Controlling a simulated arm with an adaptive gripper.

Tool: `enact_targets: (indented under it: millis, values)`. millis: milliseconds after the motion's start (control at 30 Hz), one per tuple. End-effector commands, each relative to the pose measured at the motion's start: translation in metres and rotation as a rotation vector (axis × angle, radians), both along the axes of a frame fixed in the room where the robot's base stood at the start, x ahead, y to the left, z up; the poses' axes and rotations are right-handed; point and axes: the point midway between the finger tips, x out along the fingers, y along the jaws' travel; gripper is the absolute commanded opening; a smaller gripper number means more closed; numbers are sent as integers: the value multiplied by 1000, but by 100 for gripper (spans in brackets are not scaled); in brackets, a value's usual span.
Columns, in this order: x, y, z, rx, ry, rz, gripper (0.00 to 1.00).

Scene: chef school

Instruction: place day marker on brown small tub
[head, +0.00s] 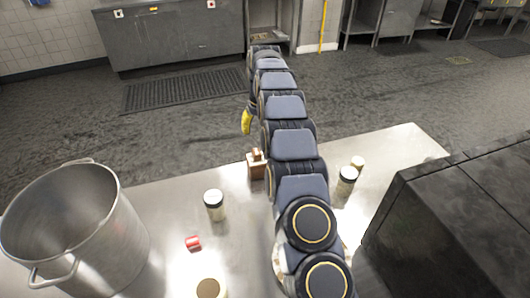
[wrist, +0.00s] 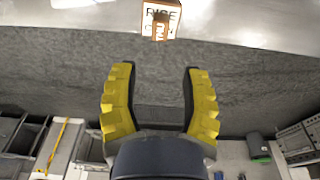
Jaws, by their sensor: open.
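My gripper (wrist: 160,98) is open and empty, its two yellow ridged fingers apart in the wrist view. In the head view one yellow finger (head: 246,121) shows beyond the far edge of the table. A small red and white piece (head: 193,243) lies on the table; it may be the day marker, but I cannot tell. A round brown-topped container (head: 209,289) at the bottom edge may be the brown small tub; its lower part is cut off. Both are far on the near side of my gripper.
The steel table (head: 165,215) holds a large pot (head: 75,215) at left, a white-lidded jar (head: 214,205), a brown box (head: 257,165) with lettering, also in the wrist view (wrist: 161,18), and jars (head: 347,180) at right. A black block (head: 455,225) stands at right.

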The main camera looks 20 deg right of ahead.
Motion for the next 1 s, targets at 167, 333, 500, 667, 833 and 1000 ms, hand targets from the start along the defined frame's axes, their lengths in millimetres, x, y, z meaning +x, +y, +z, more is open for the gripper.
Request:
enact_targets:
  millis: [167,333,500,667,833,1000]
  values:
    - [-2,0,5,1,3,0,45]
    - [-18,12,26,17,17,9,45]
    - [-70,38,71,44,58,27,45]
    - [-137,60,107,55,105,45,45]
    - [-218,76,130,51,158,53,45]
    - [-305,84,140,38,207,49,45]
